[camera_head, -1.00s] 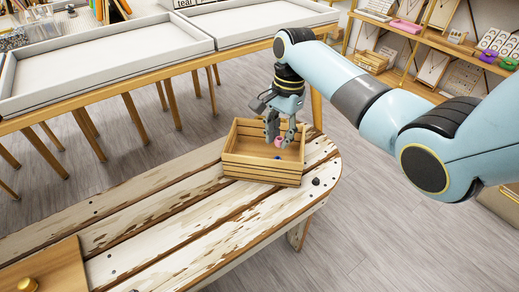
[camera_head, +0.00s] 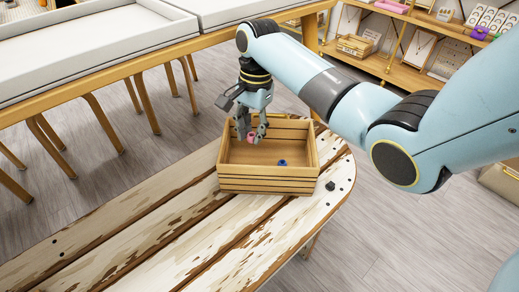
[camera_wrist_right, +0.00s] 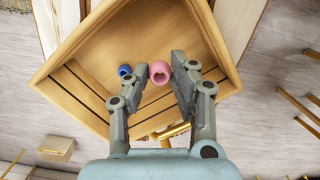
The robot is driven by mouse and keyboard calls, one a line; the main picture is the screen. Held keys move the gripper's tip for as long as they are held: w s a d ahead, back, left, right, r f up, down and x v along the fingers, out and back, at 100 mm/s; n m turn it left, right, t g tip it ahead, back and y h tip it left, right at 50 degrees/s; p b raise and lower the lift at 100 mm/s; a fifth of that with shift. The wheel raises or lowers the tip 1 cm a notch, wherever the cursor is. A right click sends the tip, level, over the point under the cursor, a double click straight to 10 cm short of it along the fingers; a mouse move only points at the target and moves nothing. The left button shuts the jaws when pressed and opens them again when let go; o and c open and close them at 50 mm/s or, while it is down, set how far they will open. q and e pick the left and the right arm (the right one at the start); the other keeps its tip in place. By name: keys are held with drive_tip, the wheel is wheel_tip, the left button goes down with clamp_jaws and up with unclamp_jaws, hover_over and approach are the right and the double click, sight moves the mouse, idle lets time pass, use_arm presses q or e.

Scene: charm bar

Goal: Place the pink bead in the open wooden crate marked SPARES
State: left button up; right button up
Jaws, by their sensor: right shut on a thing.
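The open wooden crate (camera_head: 268,186) stands on the weathered bench; no marking on it is readable. My right gripper (camera_head: 251,137) points down inside the crate, toward its left part. It is shut on the pink bead, held between the fingertips, and the bead (camera_wrist_right: 160,72) also shows in the right wrist view against the crate's inside. Whether the bead touches the crate floor cannot be told. A blue bead (camera_head: 282,162) lies in the crate to the right; it also shows in the right wrist view (camera_wrist_right: 124,70). My left gripper is not in view.
A small dark object (camera_head: 330,186) sits on the bench (camera_head: 150,245) just right of the crate. A table with white trays (camera_head: 110,40) stands behind. Shelves with another wooden crate (camera_head: 356,46) are at the back right. The bench left of the crate is mostly clear.

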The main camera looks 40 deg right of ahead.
wheel_tip(320, 180, down, 6)
drive_tip(key=shift+r+b, duration=0.1)
drive_tip(key=shift+b, duration=1)
wheel_tip(320, 180, down, 3)
drive_tip(key=shift+s+f+b, duration=0.1)
drive_tip(key=shift+f+b, duration=0.05)
drive_tip(key=shift+b, duration=0.75)
drive_tip(key=shift+f, duration=0.25)
drive_tip(key=shift+r, duration=0.15)
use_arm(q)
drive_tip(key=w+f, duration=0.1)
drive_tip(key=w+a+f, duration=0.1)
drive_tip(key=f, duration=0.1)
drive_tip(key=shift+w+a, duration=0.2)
use_arm(e)
drive_tip(key=o, duration=0.8)
